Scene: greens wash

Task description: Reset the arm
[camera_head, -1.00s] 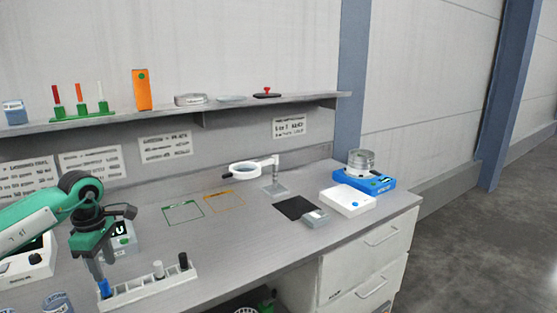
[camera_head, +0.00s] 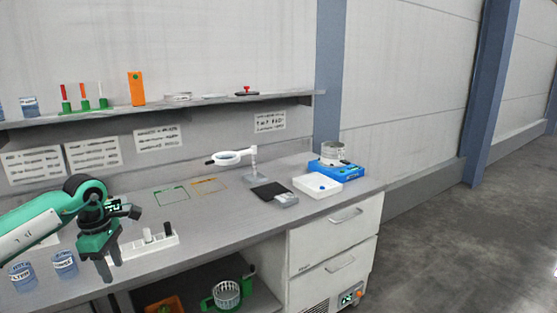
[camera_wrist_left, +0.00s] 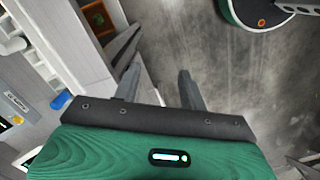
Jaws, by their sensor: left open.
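My left arm comes in from the left in the head view, and its green and dark gripper (camera_head: 110,270) points down near the front edge of the bench (camera_head: 225,225). In the left wrist view the two grey fingers of this gripper (camera_wrist_left: 158,88) stand apart with nothing between them. Below and beyond them is mostly grey floor, with the bench's side at the left. My right gripper does not show in either view.
A white rack (camera_head: 150,246) with dark and white pieces stands just behind the gripper. Two blue-grey labelled jars (camera_head: 65,264) stand left of it. A magnifier (camera_head: 228,158), black pad (camera_head: 270,190), white tray (camera_head: 318,186) and blue device (camera_head: 336,168) stand farther right. Open shelving lies below the bench.

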